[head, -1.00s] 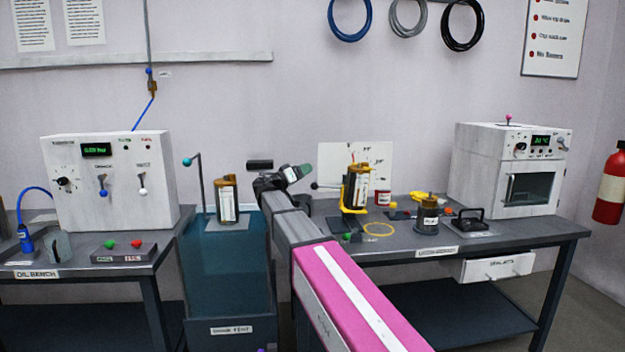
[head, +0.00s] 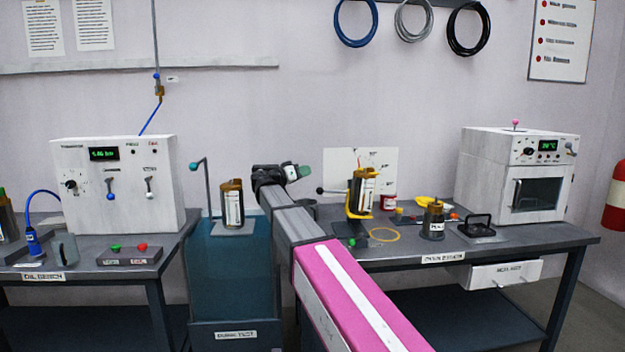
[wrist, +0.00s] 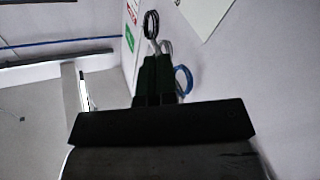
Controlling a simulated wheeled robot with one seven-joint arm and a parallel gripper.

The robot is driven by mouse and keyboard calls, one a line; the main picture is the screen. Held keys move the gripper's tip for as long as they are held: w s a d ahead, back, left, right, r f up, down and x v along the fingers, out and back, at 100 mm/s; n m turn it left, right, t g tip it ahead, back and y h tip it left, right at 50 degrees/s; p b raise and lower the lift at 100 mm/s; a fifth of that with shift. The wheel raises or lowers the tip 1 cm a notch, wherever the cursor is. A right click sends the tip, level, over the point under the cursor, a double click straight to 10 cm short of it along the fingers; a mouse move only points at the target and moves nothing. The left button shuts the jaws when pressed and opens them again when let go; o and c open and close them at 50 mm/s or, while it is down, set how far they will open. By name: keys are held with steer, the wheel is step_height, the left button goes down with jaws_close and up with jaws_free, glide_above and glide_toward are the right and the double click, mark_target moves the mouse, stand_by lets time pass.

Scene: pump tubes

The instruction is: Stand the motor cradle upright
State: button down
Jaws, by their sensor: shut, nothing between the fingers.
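The motor cradle (head: 354,211) is a yellow frame on the right bench, with a dark and gold cylinder (head: 366,193) in it. It looks close to upright, with a slight lean; the exact tilt is hard to tell. A lever with a dark knob (head: 320,190) sticks out to its left. In the wrist view my gripper's dark fingers (wrist: 158,78) are together and empty, facing the wall. The cradle is not in the wrist view.
A similar cylinder (head: 232,204) stands on the teal tank (head: 232,265) to the left. On the right bench are a yellow ring (head: 384,234), a dark pot (head: 434,222), a red and white can (head: 388,201) and a white oven (head: 520,176). A white board (head: 385,160) stands behind the cradle.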

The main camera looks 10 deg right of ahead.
steer(key=w+d+m+g+y, duration=0.1)
steer(key=d+m+g+y, duration=0.25)
steer(key=d, duration=0.25)
steer(key=m+g+y, duration=0.3)
steer(key=m+y, duration=0.4)
steer(key=y, duration=0.8)
glide_toward(320, 189)
steer(key=shift+t, duration=0.25)
steer(key=x, duration=0.7)
steer(key=shift+w+d+f, duration=0.1)
steer(key=shift+w+d, duration=0.05)
steer(key=shift+x, duration=1)
steer(key=shift+s, duration=0.25)
